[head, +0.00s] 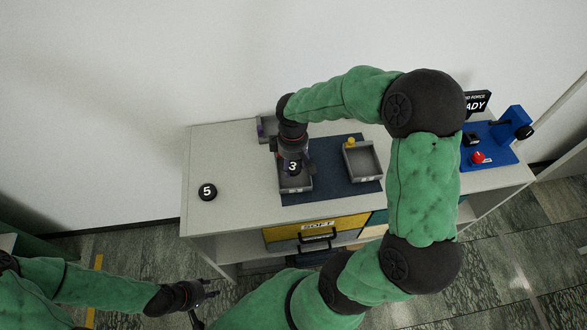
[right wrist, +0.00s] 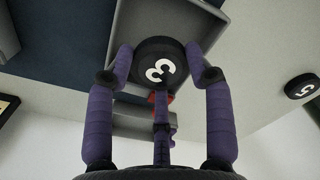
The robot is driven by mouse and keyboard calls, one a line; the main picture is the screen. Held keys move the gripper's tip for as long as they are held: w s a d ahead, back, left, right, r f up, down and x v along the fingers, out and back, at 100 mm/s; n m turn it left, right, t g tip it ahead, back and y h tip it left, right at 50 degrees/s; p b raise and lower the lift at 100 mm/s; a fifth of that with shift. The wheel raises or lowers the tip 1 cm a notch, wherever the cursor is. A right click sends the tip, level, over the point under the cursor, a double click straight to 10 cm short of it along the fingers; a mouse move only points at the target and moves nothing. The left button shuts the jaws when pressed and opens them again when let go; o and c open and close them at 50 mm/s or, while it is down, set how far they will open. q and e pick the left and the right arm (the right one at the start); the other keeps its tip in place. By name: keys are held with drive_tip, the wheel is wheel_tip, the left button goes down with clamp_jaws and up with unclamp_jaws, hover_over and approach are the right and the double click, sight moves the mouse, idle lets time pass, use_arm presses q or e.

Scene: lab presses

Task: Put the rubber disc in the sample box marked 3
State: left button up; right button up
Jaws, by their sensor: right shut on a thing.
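My right gripper (head: 293,168) is shut on a black disc (right wrist: 160,64) with a white 3 on it. In the head view the disc is over the left grey sample box (head: 297,186) on the blue mat. In the right wrist view this box (right wrist: 200,22) shows at the top, partly behind the disc; I cannot tell whether they touch. A second grey box (head: 376,160) stands to the right on the mat. The box labels are too small to read. My left gripper (head: 207,300) is open and empty at the lower left, away from the bench.
A black disc marked 5 (head: 207,192) lies on the bench left of the mat. A grey tray (head: 266,128) is behind, partly hidden by my right arm. A yellow object (head: 350,143) is at the right box's back edge. A blue press (head: 510,130) stands at the right.

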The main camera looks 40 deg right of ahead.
sight(293, 164)
drive_tip(key=shift+w+d+f, duration=0.1)
drive_tip(key=shift+d+f, duration=0.1)
drive_tip(key=shift+f, duration=0.2)
drive_tip(key=shift+w+f+b, duration=0.1)
drive_tip(key=shift+f+b, duration=0.4)
drive_tip(key=shift+f, duration=1)
drive_tip(key=shift+f, duration=0.15)
drive_tip(key=o, duration=0.9)
drive_tip(key=shift+c, duration=0.2)
wheel_tip(293, 164, up, 12)
drive_tip(key=p, duration=0.3)
